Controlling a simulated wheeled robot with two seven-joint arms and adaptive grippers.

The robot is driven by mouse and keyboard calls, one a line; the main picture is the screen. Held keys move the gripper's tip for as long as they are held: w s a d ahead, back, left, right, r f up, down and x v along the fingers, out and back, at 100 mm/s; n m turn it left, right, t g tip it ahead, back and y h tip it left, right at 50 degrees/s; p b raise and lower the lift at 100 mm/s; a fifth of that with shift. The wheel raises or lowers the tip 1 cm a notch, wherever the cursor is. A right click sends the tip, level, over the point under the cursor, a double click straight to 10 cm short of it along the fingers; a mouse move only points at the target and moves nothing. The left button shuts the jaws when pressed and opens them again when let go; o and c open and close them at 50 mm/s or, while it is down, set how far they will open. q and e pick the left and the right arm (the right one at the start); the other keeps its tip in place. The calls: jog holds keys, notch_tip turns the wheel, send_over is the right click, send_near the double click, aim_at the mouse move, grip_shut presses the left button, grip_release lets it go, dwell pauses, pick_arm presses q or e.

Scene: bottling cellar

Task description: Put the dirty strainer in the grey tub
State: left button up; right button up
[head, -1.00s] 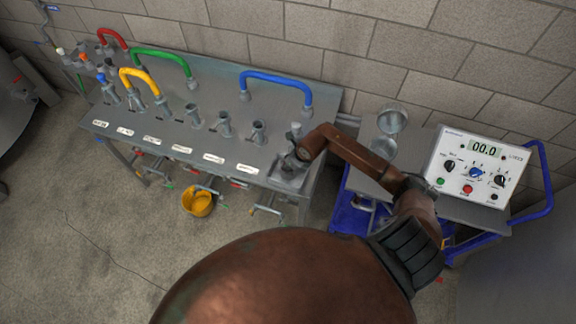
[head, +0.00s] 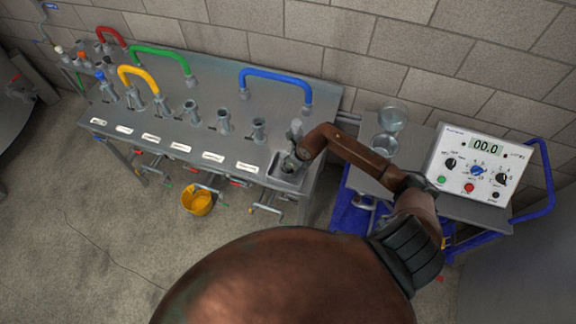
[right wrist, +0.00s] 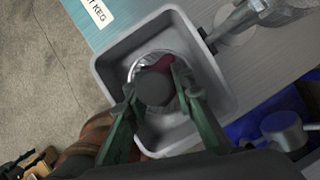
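The grey tub (right wrist: 112,62) is a square basin with rounded corners at the right end of the bench; it also shows in the head view (head: 274,171). The dirty strainer (right wrist: 155,88) is a round, dark grey piece with a bright rim and a dark red smear, seen within the tub's outline. My right gripper (right wrist: 156,86) has its green fingers on either side of the strainer and appears closed on it. Whether the strainer touches the tub floor cannot be told. In the head view my right gripper (head: 292,160) reaches down at the tub. My left gripper is not in view.
A metal valve fitting (right wrist: 250,18) stands beside the tub. The bench (head: 215,120) carries several pipe stubs and coloured hose bends. A blue cart (head: 350,215) on the right holds round vessels (head: 393,116) and a control box (head: 478,165). A yellow bucket (head: 197,201) is on the floor.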

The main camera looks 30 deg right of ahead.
jog(key=shift+r, duration=0.1)
jog(key=shift+r+p, duration=0.35)
jog(key=shift+p, duration=0.05)
jog(key=b+v, duration=0.1)
jog(key=v, duration=1.1)
jog(key=shift+r, duration=0.2)
